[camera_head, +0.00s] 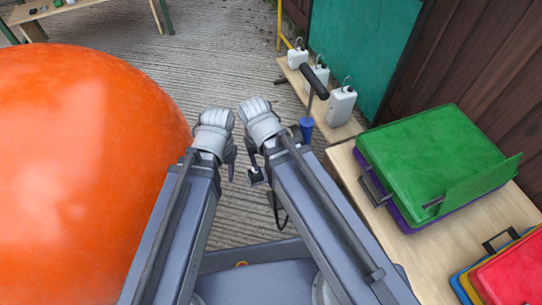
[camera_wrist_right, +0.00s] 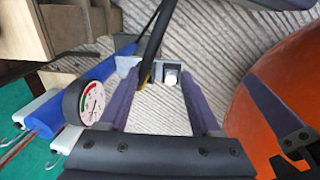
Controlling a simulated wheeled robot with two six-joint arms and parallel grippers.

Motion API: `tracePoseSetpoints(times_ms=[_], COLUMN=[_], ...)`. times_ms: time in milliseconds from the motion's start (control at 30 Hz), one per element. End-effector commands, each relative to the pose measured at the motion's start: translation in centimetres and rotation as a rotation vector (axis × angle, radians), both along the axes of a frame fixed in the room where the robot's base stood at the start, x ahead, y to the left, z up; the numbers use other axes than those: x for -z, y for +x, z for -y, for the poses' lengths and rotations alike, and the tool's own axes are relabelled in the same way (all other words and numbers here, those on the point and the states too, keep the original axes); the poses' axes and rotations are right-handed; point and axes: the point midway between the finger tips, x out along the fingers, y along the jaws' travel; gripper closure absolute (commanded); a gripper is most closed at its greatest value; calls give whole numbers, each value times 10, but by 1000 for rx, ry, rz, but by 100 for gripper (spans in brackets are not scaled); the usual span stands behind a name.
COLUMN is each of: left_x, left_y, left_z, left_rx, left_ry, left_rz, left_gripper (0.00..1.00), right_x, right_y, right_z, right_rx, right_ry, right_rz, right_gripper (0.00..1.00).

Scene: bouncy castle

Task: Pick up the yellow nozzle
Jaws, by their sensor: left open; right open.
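No yellow nozzle shows clearly in the head view. In the right wrist view a small yellow piece (camera_wrist_right: 145,76) shows at the lower end of a dark hose (camera_wrist_right: 157,38), between the fingers; I cannot tell for sure that it is the nozzle. My right gripper (camera_wrist_right: 155,70) is open around that spot, and I cannot tell whether it touches the piece. It also shows in the head view (camera_head: 254,170), partly hidden by its own arm. My left gripper (camera_head: 231,163) is open and close beside it on the left, over the floor.
A blue hand pump (camera_head: 307,128) with a black handle stands just right; its gauge (camera_wrist_right: 92,101) shows in the wrist view. A large orange ball (camera_head: 80,180) fills the left. White canisters (camera_head: 341,106) stand behind, and a table (camera_head: 430,255) with a green case (camera_head: 430,150) is right.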

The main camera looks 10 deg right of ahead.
Motion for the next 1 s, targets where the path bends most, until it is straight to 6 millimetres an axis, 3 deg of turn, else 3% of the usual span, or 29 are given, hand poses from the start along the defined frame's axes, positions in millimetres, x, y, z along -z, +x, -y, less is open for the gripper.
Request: tracePoseSetpoints(times_ms=[33,200,400,633,1000], left_x=[13,31,40,42,67], left_y=[0,0,0,0,0], left_z=[0,0,1,1,1], left_rx=[0,-2,-2,-3,-9], left_ry=[-1,-2,-2,-2,-2], left_rz=[0,0,0,1,1], left_gripper=[50,50,50,50,50], right_x=[13,31,38,41,65], right_y=[14,49,71,73,75], right_z=[5,23,38,39,41], right_rx=[103,462,707,743,740], right_ry=[6,37,65,70,69], right_rz=[26,115,173,181,180], right_gripper=[35,35,35,35,35])
